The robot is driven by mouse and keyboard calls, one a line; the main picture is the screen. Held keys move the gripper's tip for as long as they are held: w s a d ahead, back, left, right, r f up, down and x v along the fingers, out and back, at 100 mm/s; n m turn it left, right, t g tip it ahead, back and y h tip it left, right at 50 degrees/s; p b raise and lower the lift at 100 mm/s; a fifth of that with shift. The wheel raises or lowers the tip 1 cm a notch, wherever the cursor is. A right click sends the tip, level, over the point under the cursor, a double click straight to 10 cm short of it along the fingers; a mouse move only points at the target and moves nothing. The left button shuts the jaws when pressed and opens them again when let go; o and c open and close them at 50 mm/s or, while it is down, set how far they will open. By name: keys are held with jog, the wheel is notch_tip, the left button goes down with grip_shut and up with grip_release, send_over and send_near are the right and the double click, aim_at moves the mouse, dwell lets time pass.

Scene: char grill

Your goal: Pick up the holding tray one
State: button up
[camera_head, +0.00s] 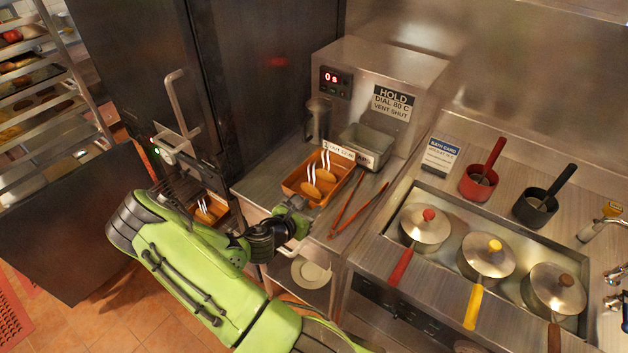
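An orange holding tray (330,192) sits on the steel counter in front of the hold cabinet. It contains a few brown food pieces with pale upright strips. A white card (338,150) at its back edge seems to start with a 1; the rest is too small to read surely. My gripper (293,213) is just in front of the tray's near-left side, seen from above and behind. Whether it touches the tray is unclear. My wrist and the viewing angle hide the fingertips, so their opening does not show.
A second orange tray (222,209) shows lower left, beside my arm. A steel pan (366,148) and tongs (362,212) lie near the first tray. The hold cabinet (385,75) stands behind. Lidded pots (424,232) fill the bath at right. A rack (40,90) stands far left.

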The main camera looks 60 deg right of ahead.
aim_at(329, 195)
jog(key=x, duration=0.6)
jog(key=shift+s+d, duration=0.2)
jog(key=shift+s, duration=0.05)
jog(key=x, duration=0.5)
jog(key=shift+w+d+f+p, duration=0.1)
jog(key=shift+d+f+p, duration=0.05)
jog(key=shift+d+p, duration=0.2)
jog(key=shift+a, duration=0.2)
jog(key=shift+c, duration=0.8)
grip_shut()
